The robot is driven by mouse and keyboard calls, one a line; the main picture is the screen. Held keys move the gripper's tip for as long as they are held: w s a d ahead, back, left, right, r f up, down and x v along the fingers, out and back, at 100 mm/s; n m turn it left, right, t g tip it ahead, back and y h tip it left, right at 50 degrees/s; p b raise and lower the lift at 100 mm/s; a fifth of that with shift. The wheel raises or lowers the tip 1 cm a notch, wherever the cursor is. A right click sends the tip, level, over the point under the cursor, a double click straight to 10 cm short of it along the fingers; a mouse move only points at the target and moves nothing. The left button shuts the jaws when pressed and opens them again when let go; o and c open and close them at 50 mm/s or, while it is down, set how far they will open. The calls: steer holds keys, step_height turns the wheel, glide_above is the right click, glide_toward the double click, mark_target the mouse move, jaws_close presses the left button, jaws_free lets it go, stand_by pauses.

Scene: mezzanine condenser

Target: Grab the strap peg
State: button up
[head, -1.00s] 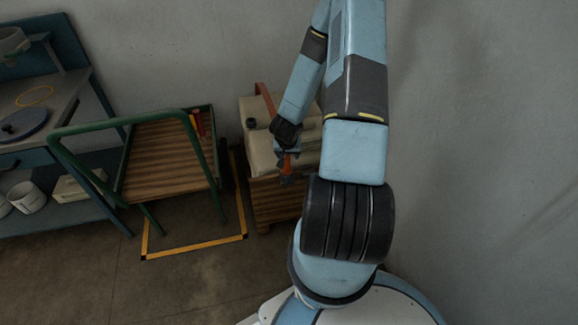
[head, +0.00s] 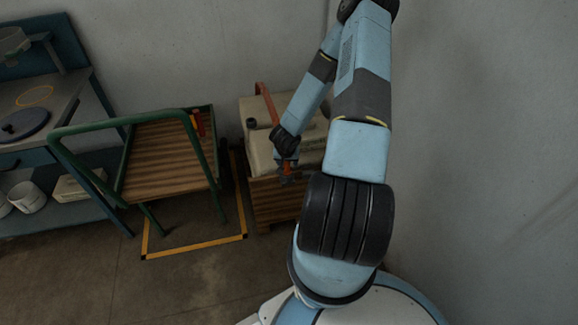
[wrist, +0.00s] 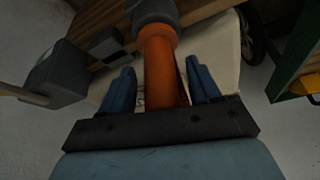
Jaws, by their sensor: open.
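The strap peg (wrist: 158,72), an orange cylinder with a dark grey end, stands between my gripper's blue fingers in the wrist view. My gripper (wrist: 159,66) is open, with a finger on each side of the peg; a narrow gap shows on both sides. In the head view my gripper (head: 287,172) is low at the front of the beige tank (head: 258,150), and a small orange part of the peg (head: 287,164) shows there. The arm and fingers hide the rest of the peg in that view.
The tank sits on a wooden crate (head: 265,212), with an orange-brown strap (head: 267,104) over it. Left are a green-framed cart (head: 160,160) with a wooden deck and a blue workbench (head: 40,110). Yellow floor tape (head: 195,247) borders the cart. A wall stands behind.

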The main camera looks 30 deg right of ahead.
steer(key=c, duration=1.1)
